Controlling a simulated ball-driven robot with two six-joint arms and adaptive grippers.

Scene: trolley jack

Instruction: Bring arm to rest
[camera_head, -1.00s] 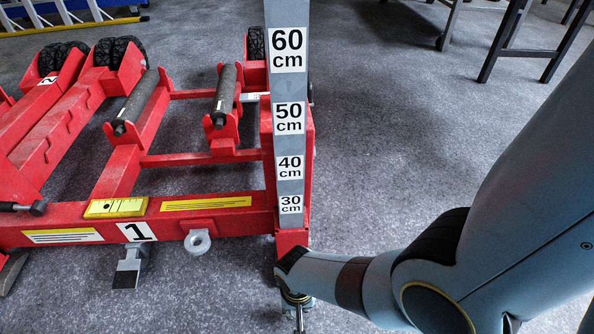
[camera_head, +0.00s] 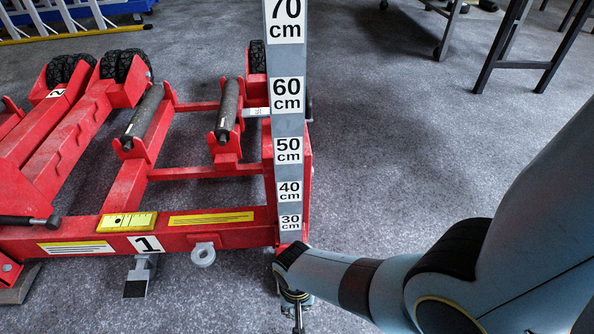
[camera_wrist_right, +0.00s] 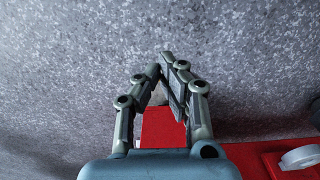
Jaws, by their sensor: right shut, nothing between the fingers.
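The red trolley jack (camera_head: 120,195) stands on the floor at the left of the head view. Its grey upright post (camera_head: 288,121) carries height labels, with 30 to 70 cm visible. My right arm comes in from the right, and my right gripper (camera_head: 298,312) points down beside the foot of the post, partly cut off by the bottom edge. In the right wrist view the gripper (camera_wrist_right: 162,66) has its fingertips together with nothing between them. A red jack part (camera_wrist_right: 162,128) shows behind the gap between the finger bases. I cannot tell whether the gripper touches the jack. My left gripper is out of view.
A grey ring (camera_head: 203,254) and a grey foot (camera_head: 138,276) stick out at the jack's front; the ring side also appears in the wrist view (camera_wrist_right: 300,157). Dark table legs (camera_head: 500,50) stand at the back right. The grey floor (camera_head: 400,150) between is clear.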

